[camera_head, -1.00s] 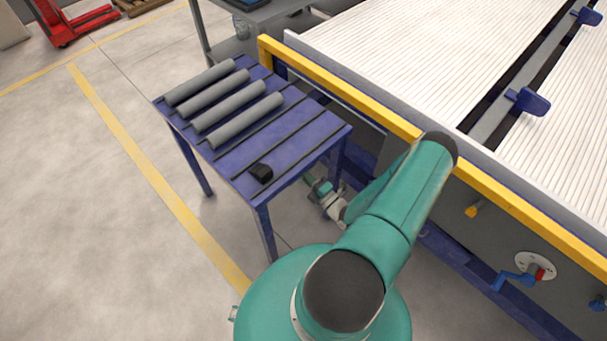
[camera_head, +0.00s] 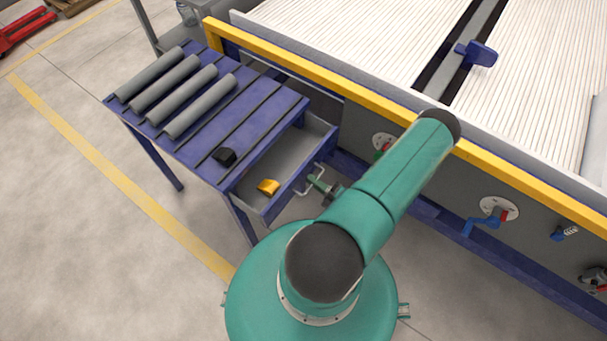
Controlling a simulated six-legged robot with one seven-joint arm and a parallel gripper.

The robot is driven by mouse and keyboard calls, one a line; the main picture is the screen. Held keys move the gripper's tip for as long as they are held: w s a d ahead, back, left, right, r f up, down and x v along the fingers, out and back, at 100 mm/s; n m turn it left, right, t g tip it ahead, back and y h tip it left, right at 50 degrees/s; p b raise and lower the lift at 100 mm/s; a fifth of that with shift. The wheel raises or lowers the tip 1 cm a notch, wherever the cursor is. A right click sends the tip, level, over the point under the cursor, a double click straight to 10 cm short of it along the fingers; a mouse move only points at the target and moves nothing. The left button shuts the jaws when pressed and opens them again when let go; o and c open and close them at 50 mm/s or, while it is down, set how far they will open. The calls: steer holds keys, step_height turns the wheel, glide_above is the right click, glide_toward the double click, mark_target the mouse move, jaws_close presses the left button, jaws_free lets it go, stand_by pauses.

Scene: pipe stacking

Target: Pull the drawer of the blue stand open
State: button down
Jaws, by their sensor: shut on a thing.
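The blue stand (camera_head: 262,92) is a table with dark strips across its top. Its drawer (camera_head: 289,158) is pulled part way out on the side facing me, and its grey inside shows. A yellow object (camera_head: 268,187) lies in the drawer near its front left corner. The metal handle (camera_head: 304,193) sits on the drawer's blue front. My gripper (camera_head: 316,183) is shut on the handle, partly hidden by my teal arm.
A machine with a yellow rail (camera_head: 310,72) and a blue lever (camera_head: 484,222) stands close on the right. The floor to the left is clear.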

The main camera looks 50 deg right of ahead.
steer(key=shift+s, duration=0.55)
steer(key=c, duration=1.7)
jaws_free()
steer(key=s+f, duration=0.1)
steer(key=s, duration=0.8)
steer(key=s+f, duration=0.1)
steer(key=s, duration=0.3)
steer(key=shift+s+d+f, duration=0.2)
steer(key=shift+s+f, duration=0.1)
steer(key=shift+f, duration=0.05)
